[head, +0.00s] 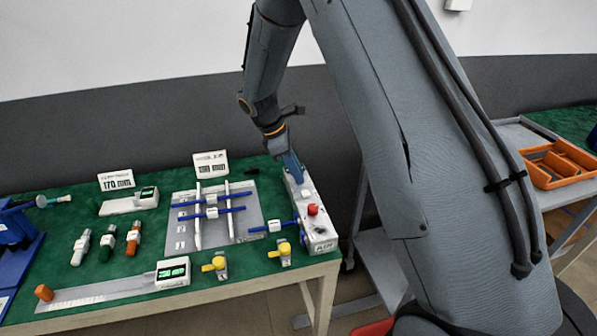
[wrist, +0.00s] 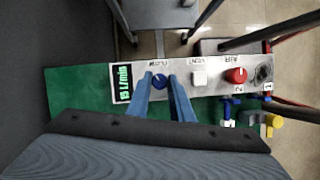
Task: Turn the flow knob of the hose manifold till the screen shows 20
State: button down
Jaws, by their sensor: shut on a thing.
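The hose manifold is a long white box (head: 321,226) at the right end of the green table; it also shows in the wrist view (wrist: 215,76). Its screen (wrist: 123,83) reads 15 L/min in green digits, turned sideways in the wrist view. The blue flow knob (wrist: 159,81) sits beside the screen, under the label FLOW. My gripper (wrist: 161,85) points down at the manifold, with its two blue fingers shut on the flow knob, one on each side. In the head view my gripper (head: 294,172) hides the knob and the screen.
The manifold also carries a white button (wrist: 199,78) and a red knob (wrist: 236,75). A grey panel with blue hoses (head: 216,216) lies left of it, and yellow valves (head: 217,264) stand in front. A trolley with an orange tray (head: 552,166) is at the right.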

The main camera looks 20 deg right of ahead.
jog(key=shift+m, duration=0.3)
jog(key=c, duration=1.6)
grip_release()
jog(key=shift+a, duration=0.1)
jog(key=shift+r, duration=0.1)
jog(key=b+v, duration=0.1)
jog(key=v, duration=0.6)
jog(key=shift+w+a+r+b, duration=0.15)
jog(key=shift+r+b, duration=0.1)
jog(key=shift+b, duration=0.15)
